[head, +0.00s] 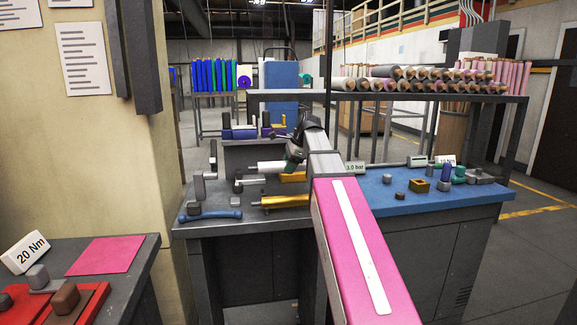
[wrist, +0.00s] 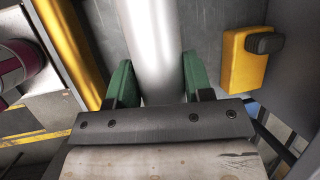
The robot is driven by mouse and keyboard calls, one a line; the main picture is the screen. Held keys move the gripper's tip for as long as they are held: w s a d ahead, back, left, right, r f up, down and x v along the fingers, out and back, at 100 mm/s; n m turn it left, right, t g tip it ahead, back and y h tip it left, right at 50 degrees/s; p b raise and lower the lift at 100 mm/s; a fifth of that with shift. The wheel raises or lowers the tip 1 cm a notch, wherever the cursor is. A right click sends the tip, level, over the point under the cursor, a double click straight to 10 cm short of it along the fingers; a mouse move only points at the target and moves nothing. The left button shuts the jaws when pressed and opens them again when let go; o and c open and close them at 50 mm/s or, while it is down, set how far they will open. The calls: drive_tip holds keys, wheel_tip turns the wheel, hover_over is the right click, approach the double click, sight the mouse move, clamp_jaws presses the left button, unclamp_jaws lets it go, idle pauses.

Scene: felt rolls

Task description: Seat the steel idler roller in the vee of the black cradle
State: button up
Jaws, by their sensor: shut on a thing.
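The steel idler roller (wrist: 153,45) is a pale, smooth cylinder between the two green fingers of my gripper (wrist: 152,85) in the wrist view. My gripper is shut on it. In the head view my gripper (head: 294,153) is over the grey workbench, and the roller (head: 268,167) sticks out to its left, lying about level. I cannot tell whether the roller touches anything below it. I cannot make out the black cradle for certain; my arm covers part of the bench.
A yellow block (wrist: 245,58) is right of my gripper. The blue bench top (head: 435,193) carries small parts. My pink arm link crosses the middle.

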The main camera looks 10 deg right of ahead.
sight(300, 165)
drive_tip(key=shift+f, duration=3.75)
drive_tip(key=shift+f, duration=0.65)
drive_tip(key=o, duration=1.2)
drive_tip(key=v, duration=1.1)
drive_tip(key=shift+f, duration=0.1)
